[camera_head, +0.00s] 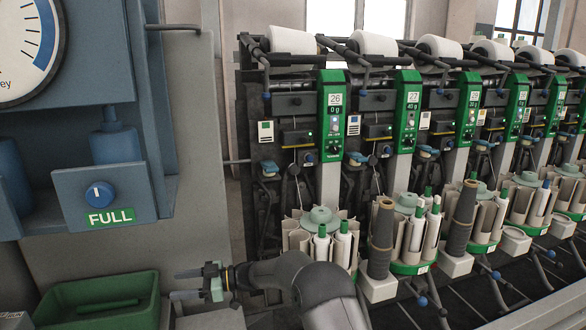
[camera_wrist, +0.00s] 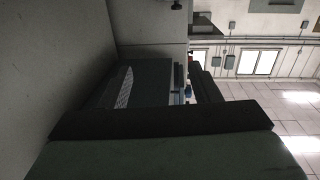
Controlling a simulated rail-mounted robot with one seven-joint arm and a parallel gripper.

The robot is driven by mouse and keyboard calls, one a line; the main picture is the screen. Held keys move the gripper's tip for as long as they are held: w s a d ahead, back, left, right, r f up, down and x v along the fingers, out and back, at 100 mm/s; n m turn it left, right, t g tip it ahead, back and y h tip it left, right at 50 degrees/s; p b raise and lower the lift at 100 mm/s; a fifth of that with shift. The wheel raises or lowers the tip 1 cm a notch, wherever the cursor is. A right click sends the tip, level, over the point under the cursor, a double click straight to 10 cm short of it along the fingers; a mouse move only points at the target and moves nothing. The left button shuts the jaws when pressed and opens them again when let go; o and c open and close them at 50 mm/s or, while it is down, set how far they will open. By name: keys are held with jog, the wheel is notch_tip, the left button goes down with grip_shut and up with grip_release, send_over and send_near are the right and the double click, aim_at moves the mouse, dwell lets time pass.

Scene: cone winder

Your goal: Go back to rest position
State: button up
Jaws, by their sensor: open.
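My gripper (camera_head: 185,284) is at the lower left of the head view, just right of the green bin, with its fingers pointing left. The jaws are apart and nothing shows between them. My dark arm runs from it to the right along the lower edge. In the wrist view, dark shapes fill the near foreground, beside a grey wall at the left; I cannot tell clearly which parts are my fingers.
A green bin (camera_head: 146,304) holds a green tube. Right of my arm, the cone winder (camera_head: 333,125) has a row of green-panelled units, cones on top and bobbin magazines (camera_head: 297,241) below. A blue-grey panel with a FULL knob (camera_head: 99,195) stands left.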

jog(key=w+d+r+m+t+h+p, duration=0.2)
jog(key=w+d+r+m+t, duration=0.25)
jog(key=r+t, duration=0.2)
jog(key=w+d+r+m+t+h+p, duration=0.25)
jog(key=w+d+r+t, duration=0.2)
jog(key=r, duration=0.35)
jog(key=s+d+r+m+t+h+p, duration=0.2)
jog(key=d+r+m+h, duration=0.15)
jog(key=d, duration=0.55)
jog(key=s+d+r+m+t+h+p, duration=0.25)
jog(key=d+h, duration=0.25)
jog(key=d, duration=0.3)
jog(key=s+d+m+g+h+p, duration=0.3)
jog(key=s+d+m+g+h, duration=0.15)
jog(key=s+d, duration=0.9)
jog(key=s+d+f+m+g+p, duration=0.1)
jog(key=s+g, duration=0.2)
jog(key=s, duration=1)
jog(key=s+d+f+m+g+p, duration=0.1)
jog(key=s+g, duration=0.3)
jog(key=s, duration=0.8)
jog(key=shift+s+f+p, duration=0.2)
jog(key=shift+s+p, duration=0.15)
jog(key=shift+p, duration=0.1)
